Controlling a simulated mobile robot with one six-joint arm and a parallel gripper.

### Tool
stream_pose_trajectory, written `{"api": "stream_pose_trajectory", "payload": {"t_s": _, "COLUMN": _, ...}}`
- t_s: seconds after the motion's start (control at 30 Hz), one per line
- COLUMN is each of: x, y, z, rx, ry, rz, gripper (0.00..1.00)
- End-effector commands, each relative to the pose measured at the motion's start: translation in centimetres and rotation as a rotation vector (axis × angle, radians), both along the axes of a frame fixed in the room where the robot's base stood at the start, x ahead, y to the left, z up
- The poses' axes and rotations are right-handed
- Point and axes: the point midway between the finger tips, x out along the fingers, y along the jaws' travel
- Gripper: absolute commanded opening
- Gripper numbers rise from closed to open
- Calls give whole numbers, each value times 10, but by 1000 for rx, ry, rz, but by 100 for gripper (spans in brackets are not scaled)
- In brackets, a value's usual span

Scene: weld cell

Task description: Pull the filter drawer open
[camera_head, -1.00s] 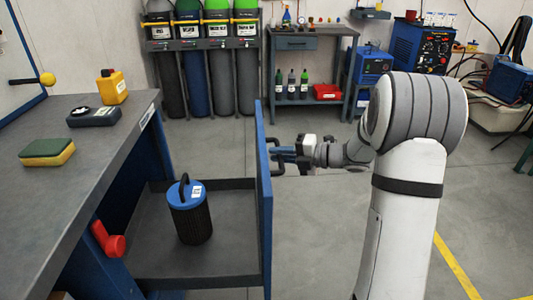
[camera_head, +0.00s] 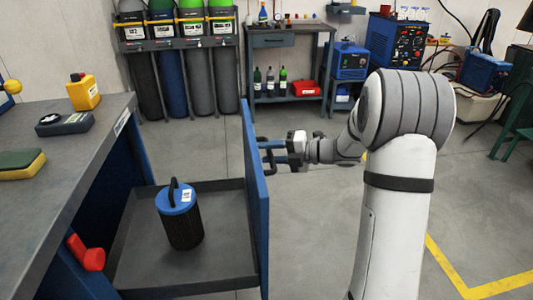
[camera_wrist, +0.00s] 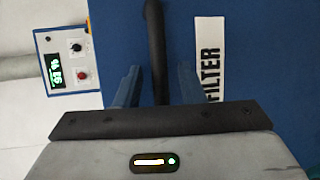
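The filter drawer (camera_head: 215,270) stands out from the bench, its tray exposed and its blue front (camera_head: 256,190) at the right. A black filter canister with a blue top (camera_head: 181,222) stands upright in it. In the wrist view, the drawer's dark handle (camera_wrist: 155,40) runs up the blue front beside a white FILTER label (camera_wrist: 209,60). My gripper (camera_head: 268,152) is at the handle; its blue fingers (camera_wrist: 157,80) lie on either side of the bar. Narrow gaps show between fingers and bar, so it looks open around the handle. The handle's lower part is hidden by my gripper.
The grey bench (camera_head: 70,160) at left carries a sponge, a dark meter and a yellow bottle. A red handle (camera_head: 86,253) is beside the tray. Gas cylinders (camera_head: 170,85) and a small workbench (camera_head: 290,98) stand at the back.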

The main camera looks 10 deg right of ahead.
Motion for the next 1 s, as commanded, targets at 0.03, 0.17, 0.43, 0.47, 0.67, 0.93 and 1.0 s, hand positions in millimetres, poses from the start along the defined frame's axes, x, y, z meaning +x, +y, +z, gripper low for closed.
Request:
{"api": "stream_pose_trajectory", "payload": {"t_s": 0.03, "x": 0, "y": 0, "z": 0, "rx": 0, "ry": 0, "rz": 1, "gripper": 36}}
{"api": "stream_pose_trajectory", "payload": {"t_s": 0.17, "x": -1, "y": 0, "z": 0, "rx": 0, "ry": 1, "rz": 2, "gripper": 36}}
{"api": "stream_pose_trajectory", "payload": {"t_s": 0.43, "x": -10, "y": -25, "z": 6, "rx": -1, "ry": 1, "rz": -2, "gripper": 36}}
{"api": "stream_pose_trajectory", "payload": {"t_s": 0.47, "x": -12, "y": -30, "z": 7, "rx": 0, "ry": 1, "rz": -2, "gripper": 36}}
{"api": "stream_pose_trajectory", "payload": {"t_s": 0.67, "x": -23, "y": -60, "z": 13, "rx": 0, "ry": 1, "rz": -1, "gripper": 36}}
{"api": "stream_pose_trajectory", "payload": {"t_s": 0.93, "x": -28, "y": -71, "z": 14, "rx": 0, "ry": 1, "rz": 2, "gripper": 36}}
{"api": "stream_pose_trajectory", "payload": {"t_s": 1.0, "x": -28, "y": -71, "z": 14, "rx": 0, "ry": 2, "rz": 3, "gripper": 36}}
